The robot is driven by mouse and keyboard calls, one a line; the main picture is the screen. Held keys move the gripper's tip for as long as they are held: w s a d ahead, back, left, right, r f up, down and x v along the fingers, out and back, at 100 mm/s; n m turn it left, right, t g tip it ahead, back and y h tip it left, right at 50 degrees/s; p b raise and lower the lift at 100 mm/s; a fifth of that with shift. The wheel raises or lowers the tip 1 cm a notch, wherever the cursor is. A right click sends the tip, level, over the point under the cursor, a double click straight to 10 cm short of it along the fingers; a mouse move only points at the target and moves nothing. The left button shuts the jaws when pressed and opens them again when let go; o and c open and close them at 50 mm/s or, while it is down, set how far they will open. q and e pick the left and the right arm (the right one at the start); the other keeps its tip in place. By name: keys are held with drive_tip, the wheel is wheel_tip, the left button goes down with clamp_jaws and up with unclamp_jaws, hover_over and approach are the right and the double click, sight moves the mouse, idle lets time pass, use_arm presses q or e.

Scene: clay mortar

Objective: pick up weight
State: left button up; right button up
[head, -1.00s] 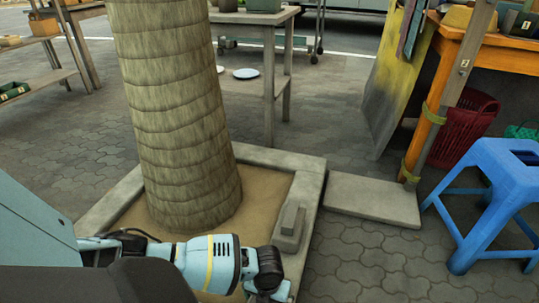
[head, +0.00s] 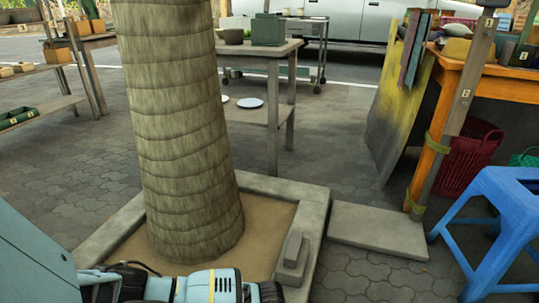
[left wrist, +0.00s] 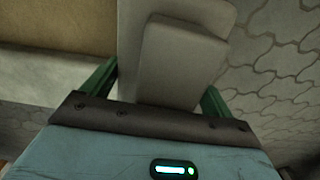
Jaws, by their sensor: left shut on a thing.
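The weight is a grey block with a narrower raised piece on top (head: 292,258). It rests on the planter's kerb in the head view, to the right of the tree trunk. It also fills the upper middle of the left wrist view (left wrist: 183,60). My left gripper (left wrist: 160,80) has its green fingers on either side of the weight and is shut on it. In the head view my left arm comes in along the bottom edge, and its fingers are cut off below the frame. My right gripper is in neither view.
The trunk (head: 180,130) stands in a sandy planter with a stone kerb (head: 313,210). A flat slab (head: 375,230) lies to the right, with a blue stool (head: 505,220) beyond. An orange table (head: 490,80) stands at the right. Patterned paving lies open between them.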

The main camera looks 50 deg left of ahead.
use_arm(q)
drive_tip(key=shift+w+r, duration=0.2)
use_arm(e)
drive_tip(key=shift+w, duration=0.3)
